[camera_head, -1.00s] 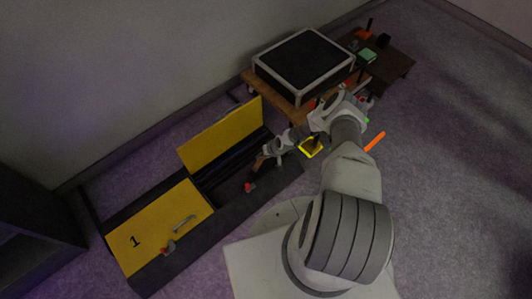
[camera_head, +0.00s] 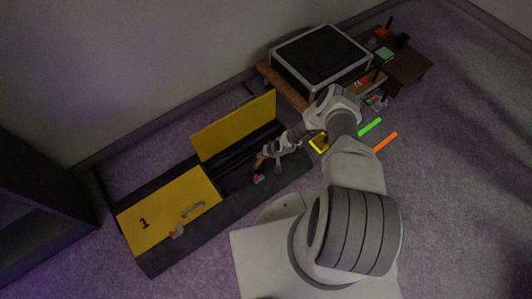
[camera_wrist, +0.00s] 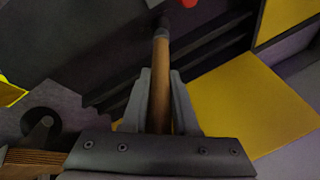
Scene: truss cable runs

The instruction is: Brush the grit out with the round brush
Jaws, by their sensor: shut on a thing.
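The round brush (camera_wrist: 161,65) has a wooden handle and a dark head at its far end; its bristles are too dark to make out. My gripper (camera_wrist: 160,95) is shut on the handle, with a grey finger on each side. In the head view my gripper (camera_head: 274,150) is over the open bay of a long black box (camera_head: 225,212), with the brush (camera_head: 260,162) pointing down toward it. The bay's yellow lid (camera_head: 235,125) stands raised. I cannot tell whether the head touches the bottom. No grit can be made out in the dark bay.
The box's other yellow lid (camera_head: 165,215), marked 1, is shut. A red latch (camera_head: 258,179) is on the front edge by the open bay. A black-topped case (camera_head: 320,55) on a wooden platform and a brown low table (camera_head: 410,68) stand behind. Green (camera_head: 370,127) and orange (camera_head: 385,142) strips lie on the carpet.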

